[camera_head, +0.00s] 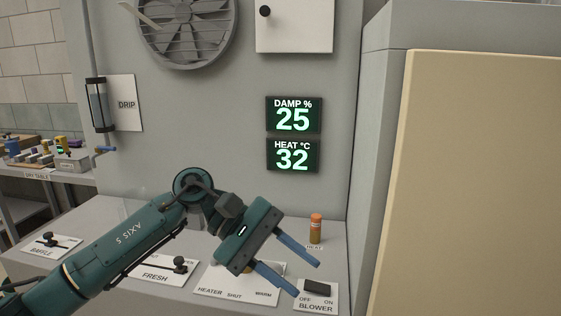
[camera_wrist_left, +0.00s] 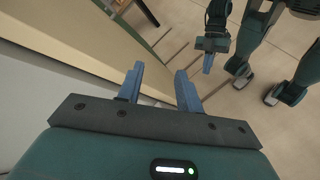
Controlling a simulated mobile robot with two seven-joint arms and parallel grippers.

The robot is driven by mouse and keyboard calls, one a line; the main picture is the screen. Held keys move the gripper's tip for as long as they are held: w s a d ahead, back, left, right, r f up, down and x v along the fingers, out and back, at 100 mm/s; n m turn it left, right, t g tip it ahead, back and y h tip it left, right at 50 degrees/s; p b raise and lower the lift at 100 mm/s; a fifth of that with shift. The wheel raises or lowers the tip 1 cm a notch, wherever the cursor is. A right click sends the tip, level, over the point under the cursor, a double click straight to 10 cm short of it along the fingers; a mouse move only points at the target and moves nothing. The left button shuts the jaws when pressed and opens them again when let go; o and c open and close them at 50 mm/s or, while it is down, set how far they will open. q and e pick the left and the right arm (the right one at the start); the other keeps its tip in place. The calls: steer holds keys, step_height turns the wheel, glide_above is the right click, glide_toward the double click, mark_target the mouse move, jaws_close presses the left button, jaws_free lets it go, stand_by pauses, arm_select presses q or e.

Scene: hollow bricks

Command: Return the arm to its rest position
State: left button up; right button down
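My left arm comes in from the left in the head view and reaches over the control ledge (camera_head: 110,225). Its gripper (camera_head: 308,278) is open, with two blue fingers apart and nothing between them, above the ledge near the BLOWER switch (camera_head: 317,288). The left wrist view also shows the open, empty fingers (camera_wrist_left: 160,70). What seems to be my right gripper (camera_wrist_left: 208,62) hangs at the top of the wrist view, above the floor. It is too small there to tell whether its fingers are open. The right arm is not in the head view.
An orange cylinder (camera_head: 316,228) stands on the ledge beyond the left gripper. The HEATER plate (camera_head: 235,287), FRESH lever (camera_head: 179,264) and BAFFLE lever (camera_head: 48,239) lie along the ledge. A tall beige panel (camera_head: 470,180) closes off the right side. Displays read DAMP 25 (camera_head: 293,119) and HEAT 32 (camera_head: 292,157).

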arm_select(q)
steer(key=s+d+n+g+h, duration=0.1)
steer(key=s+d+n+h, duration=0.1)
steer(key=d+n+h, duration=0.35)
steer(key=a+f+m+t+y+p, duration=0.1)
steer(key=a+f+m+t+y, duration=0.4)
steer(key=a+f+m+t, duration=0.45)
steer(key=a+f+m+t+y+p, duration=0.1)
steer(key=a+f+m+t+y, duration=0.5)
steer(key=f+m+t, duration=0.6)
steer(key=s+a+f+n+g+y, duration=0.2)
steer(key=s+a+f+n+g, duration=0.3)
steer(key=s+f+n, duration=0.4)
steer(key=s+a+f, duration=0.1)
steer(key=s+f, duration=0.1)
steer(key=shift+s+n, duration=0.3)
steer(key=shift+s, duration=0.05)
steer(key=shift+y, duration=0.25)
